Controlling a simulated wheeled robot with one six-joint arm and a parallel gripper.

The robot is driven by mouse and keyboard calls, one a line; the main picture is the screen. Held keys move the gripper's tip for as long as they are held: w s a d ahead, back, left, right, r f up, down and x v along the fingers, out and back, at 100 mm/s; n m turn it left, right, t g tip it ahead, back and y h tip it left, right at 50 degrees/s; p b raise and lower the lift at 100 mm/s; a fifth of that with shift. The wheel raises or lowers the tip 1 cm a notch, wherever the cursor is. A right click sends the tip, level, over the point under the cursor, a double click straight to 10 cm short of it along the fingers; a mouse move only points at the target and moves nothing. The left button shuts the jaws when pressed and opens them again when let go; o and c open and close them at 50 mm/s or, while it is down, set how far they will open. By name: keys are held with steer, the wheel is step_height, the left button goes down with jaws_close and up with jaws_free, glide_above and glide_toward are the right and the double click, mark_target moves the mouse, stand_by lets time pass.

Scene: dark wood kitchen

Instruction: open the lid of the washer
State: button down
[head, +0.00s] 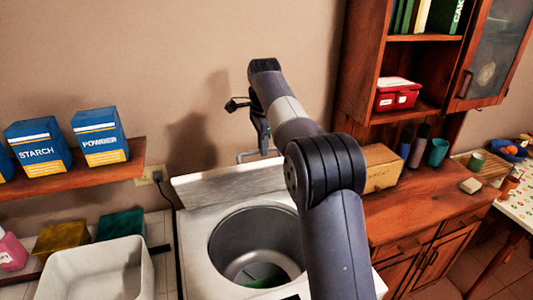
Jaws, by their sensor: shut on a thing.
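The washer (193,235) stands in the middle with its round metal drum in view. Its pale lid (225,182) is raised at the back, tilted up off the top, and the drum is uncovered. A grey bar handle (246,155) shows at the lid's upper edge. My gripper (264,150) points down at this handle and is shut on it. The fingertips are small and partly hidden by my own arm, which crosses the right side of the washer. Something green (262,275) lies in the drum.
A shelf (80,180) with blue starch and powder boxes is on the left wall. A white tub (100,270) stands left of the washer. A wooden counter (420,212) with a cardboard box (381,170) is close on the right, under an open cabinet (415,60).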

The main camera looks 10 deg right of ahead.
steer(key=shift+w+a+f, duration=0.2)
steer(key=shift+w, duration=0.6)
steer(key=c, duration=1.8)
jaws_free()
steer(key=shift+w+f, duration=0.1)
steer(key=shift+w, duration=0.1)
steer(key=shift+o, duration=0.9)
steer(key=shift+w+a, duration=0.1)
steer(key=shift+w, duration=0.15)
steer(key=shift+o, duration=0.6)
steer(key=shift+s, duration=0.1)
steer(key=shift+r, duration=0.2)
steer(key=shift+s, duration=0.1)
steer(key=shift+s, duration=0.1)
